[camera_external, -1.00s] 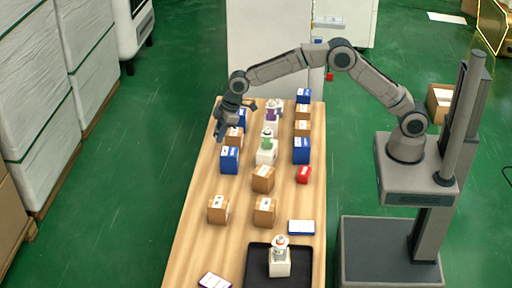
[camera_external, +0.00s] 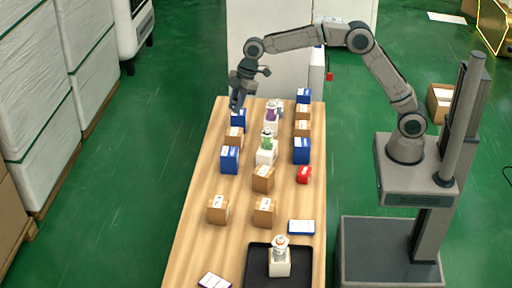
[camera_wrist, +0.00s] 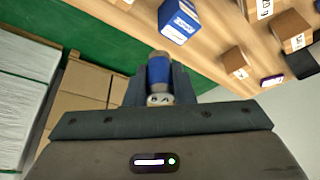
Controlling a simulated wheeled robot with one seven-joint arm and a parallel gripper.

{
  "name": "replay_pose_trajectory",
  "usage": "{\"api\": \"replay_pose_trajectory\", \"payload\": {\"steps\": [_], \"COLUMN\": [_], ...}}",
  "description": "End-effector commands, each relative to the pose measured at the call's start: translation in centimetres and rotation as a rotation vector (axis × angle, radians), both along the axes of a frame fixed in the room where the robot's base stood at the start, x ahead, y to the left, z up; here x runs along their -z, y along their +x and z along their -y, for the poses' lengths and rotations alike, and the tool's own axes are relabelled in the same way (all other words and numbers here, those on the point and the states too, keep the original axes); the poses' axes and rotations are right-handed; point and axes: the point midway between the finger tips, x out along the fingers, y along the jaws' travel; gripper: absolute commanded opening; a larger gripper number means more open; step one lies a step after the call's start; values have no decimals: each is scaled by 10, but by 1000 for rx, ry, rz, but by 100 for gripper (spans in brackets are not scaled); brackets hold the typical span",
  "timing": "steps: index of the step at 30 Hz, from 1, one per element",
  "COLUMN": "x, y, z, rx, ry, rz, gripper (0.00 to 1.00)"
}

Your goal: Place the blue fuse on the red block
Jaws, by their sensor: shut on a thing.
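The blue fuse (camera_wrist: 159,69) is a short blue cylinder with a pale end cap, seen in the wrist view between the fingers. My gripper (camera_wrist: 159,82) is shut on it. In the external view my gripper (camera_external: 235,106) hangs near the far left edge of the table, above or beside a blue box there. The fuse cannot be made out in that view. The red block (camera_external: 303,175) sits on the right side of the table, nearer the camera and well apart from my gripper. It is a small red box with a pale mark.
The wooden table (camera_external: 190,243) carries several brown boxes (camera_external: 263,179) and blue boxes (camera_external: 229,159). White dispensers, one with a green part (camera_external: 267,145), stand along the middle. A black tray (camera_external: 256,270) holds another dispenser at the near end. A blue box (camera_wrist: 179,20) shows close in the wrist view.

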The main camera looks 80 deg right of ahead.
Motion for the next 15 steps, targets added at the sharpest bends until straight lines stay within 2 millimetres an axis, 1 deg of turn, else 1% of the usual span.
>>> {"api": "replay_pose_trajectory", "payload": {"steps": [4, 8, 14, 15], "x": [-4, -7, -7, -6], "y": [-36, -75, -143, -157], "z": [12, 19, 24, 25], "rx": [-145, -311, -584, -641], "ry": [1, 1, 2, 1], "rz": [-1, -2, -4, -3], "gripper": [0, 0, 0, 0]}}
